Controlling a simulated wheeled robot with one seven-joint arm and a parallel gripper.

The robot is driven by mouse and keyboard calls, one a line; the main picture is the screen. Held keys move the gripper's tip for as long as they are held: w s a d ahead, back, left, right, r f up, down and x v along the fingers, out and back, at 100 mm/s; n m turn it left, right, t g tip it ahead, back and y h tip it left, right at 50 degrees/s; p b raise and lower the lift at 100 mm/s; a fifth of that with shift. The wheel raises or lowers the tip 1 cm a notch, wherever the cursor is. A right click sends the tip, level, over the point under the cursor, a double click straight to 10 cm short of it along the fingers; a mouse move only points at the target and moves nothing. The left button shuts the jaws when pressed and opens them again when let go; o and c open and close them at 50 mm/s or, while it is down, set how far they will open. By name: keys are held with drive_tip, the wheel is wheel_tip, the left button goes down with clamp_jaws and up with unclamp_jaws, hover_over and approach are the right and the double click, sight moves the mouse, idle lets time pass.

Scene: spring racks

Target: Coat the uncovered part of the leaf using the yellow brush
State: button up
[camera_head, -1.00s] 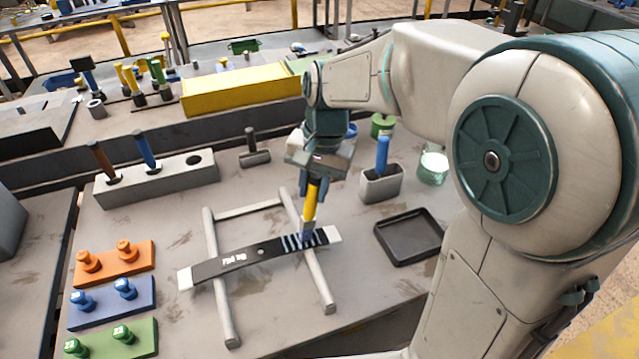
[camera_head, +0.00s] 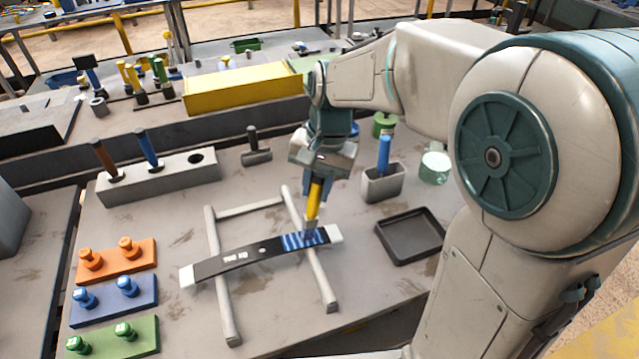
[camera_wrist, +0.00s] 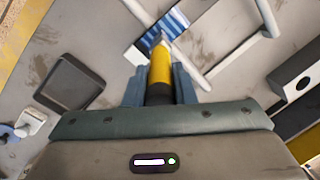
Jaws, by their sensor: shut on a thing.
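My gripper (camera_head: 317,192) is shut on the yellow brush (camera_head: 313,206). The brush points down, its tip at the right part of the dark leaf (camera_head: 220,263). The leaf lies across the two bars of a grey rack (camera_head: 224,300). Blue and white stripes (camera_head: 303,239) cover the leaf's right part; the left part is plain black with white markings, and both ends are pale. In the wrist view the yellow brush (camera_wrist: 160,70) sits between my fingers, its tip at the striped area (camera_wrist: 166,32). I cannot tell whether the bristles press on the leaf.
A black tray (camera_head: 410,262) lies right of the rack. A holder (camera_head: 382,188) with a blue-handled brush (camera_head: 384,152) and a glass jar (camera_head: 435,168) stand behind it. A grey block (camera_head: 190,180) holds two handled tools. Orange (camera_head: 135,268), blue and green stamp plates lie at left.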

drive_tip(key=shift+w+d+f, duration=0.1)
drive_tip(key=shift+w+d, duration=0.05)
drive_tip(key=shift+d, duration=0.4)
drive_tip(key=shift+w+d, duration=0.15)
drive_tip(key=shift+d, duration=0.35)
drive_tip(key=shift+w+d+r+p, duration=0.1)
drive_tip(key=shift+d+r+p, duration=0.1)
drive_tip(key=shift+r+p, duration=1.2)
drive_tip(key=shift+w+d+r+p, duration=0.1)
drive_tip(key=shift+d+r+p, duration=0.1)
drive_tip(key=shift+r+p, duration=1.1)
drive_tip(key=shift+r, duration=0.35)
drive_tip(key=r, duration=0.1)
drive_tip(key=r+p, duration=0.2)
drive_tip(key=shift+d, duration=0.25)
drive_tip(key=shift+f, duration=0.1)
